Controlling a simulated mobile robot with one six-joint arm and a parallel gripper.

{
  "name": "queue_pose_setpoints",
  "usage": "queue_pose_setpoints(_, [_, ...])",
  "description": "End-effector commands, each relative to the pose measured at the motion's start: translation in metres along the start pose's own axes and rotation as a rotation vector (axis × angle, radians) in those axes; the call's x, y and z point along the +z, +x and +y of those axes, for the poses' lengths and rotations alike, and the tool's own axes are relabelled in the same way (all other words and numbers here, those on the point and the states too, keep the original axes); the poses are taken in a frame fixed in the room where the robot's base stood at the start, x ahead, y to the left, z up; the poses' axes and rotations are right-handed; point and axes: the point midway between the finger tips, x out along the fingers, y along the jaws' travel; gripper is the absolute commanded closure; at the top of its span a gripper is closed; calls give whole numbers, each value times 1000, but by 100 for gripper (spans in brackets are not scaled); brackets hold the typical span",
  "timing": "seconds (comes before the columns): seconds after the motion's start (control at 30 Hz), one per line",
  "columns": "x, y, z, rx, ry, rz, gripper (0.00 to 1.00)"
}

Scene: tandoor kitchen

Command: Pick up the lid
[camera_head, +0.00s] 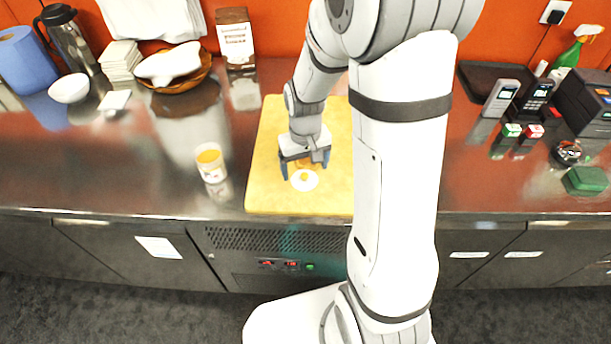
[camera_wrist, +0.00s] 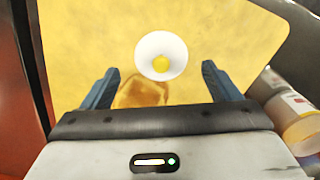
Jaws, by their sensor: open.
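The lid, a small white disc with a yellow knob (camera_head: 304,181), lies on the yellow board. It also shows in the wrist view (camera_wrist: 148,48), knob facing the camera. My gripper (camera_head: 305,172) is open and empty, pointing down over the board. In the wrist view its two blue fingers (camera_wrist: 160,77) stand apart, one to each side of the lid's line, with the lid just beyond the gap. The exact height of the fingertips above the board is hard to tell.
An orange-brown piece (camera_wrist: 142,93) lies on the board (camera_head: 268,150) close to the lid, under my gripper. A white cup with orange contents (camera_head: 211,162) stands left of the board. Phones (camera_head: 500,98) and small boxes stand at the right. The counter's front left is clear.

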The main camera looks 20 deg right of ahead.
Motion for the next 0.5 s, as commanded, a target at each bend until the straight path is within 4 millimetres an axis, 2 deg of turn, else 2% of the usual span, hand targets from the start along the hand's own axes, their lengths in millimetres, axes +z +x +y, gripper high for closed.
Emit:
queue_pose_setpoints(0.2, [0, 25, -1, 0, 1, -2, 17])
queue_pose_setpoints(0.5, [0, 28, -1, 0, 2, 0, 19])
